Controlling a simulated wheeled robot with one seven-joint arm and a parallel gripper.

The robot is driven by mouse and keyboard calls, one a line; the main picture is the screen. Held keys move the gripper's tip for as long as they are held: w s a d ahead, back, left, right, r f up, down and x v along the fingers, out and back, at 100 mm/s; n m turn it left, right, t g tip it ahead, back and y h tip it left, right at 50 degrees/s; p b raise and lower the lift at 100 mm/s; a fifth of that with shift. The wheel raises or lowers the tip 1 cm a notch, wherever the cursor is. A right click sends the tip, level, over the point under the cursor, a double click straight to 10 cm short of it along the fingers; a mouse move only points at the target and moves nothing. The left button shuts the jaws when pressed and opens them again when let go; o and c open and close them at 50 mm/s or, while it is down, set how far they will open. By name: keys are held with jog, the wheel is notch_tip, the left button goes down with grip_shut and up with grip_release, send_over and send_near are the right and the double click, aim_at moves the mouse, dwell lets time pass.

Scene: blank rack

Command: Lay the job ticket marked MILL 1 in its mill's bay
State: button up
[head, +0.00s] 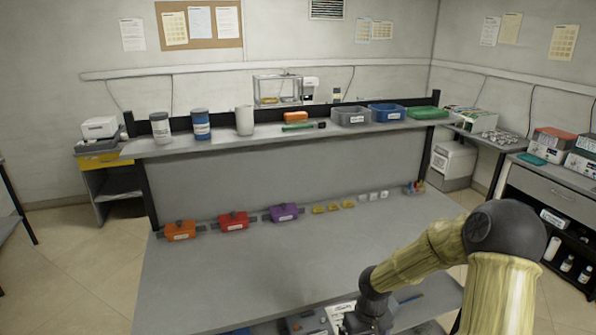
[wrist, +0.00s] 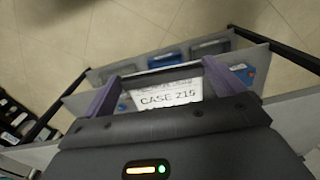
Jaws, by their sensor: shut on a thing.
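My gripper (wrist: 162,82) has purple fingers, one on each side of a white printed card (wrist: 165,97), and is shut on it. The largest print on the card appears to read "CASE 215"; I cannot make out MILL 1. In the head view the card (head: 340,312) shows at the bench's front edge, beside my dark wrist. Orange (head: 180,231), red (head: 233,222) and purple (head: 284,213) labelled units stand in a row along the back of the lower bench top. Their labels are too small to read. No bay can be identified as the mill's.
Grey and blue trays sit below the bench's front edge, including a grey one (head: 303,322). Several small yellow pieces (head: 334,206) and white pieces lie right of the purple unit. The raised shelf holds canisters and bins (head: 351,116). The middle bench top (head: 260,270) is clear.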

notch_tip(320, 180, down, 12)
jog(key=w+a+m, duration=0.1)
jog(key=m, duration=0.2)
jog(key=shift+f, duration=0.15)
jog(key=shift+w+a, duration=0.15)
dwell(1.7)
dwell(0.4)
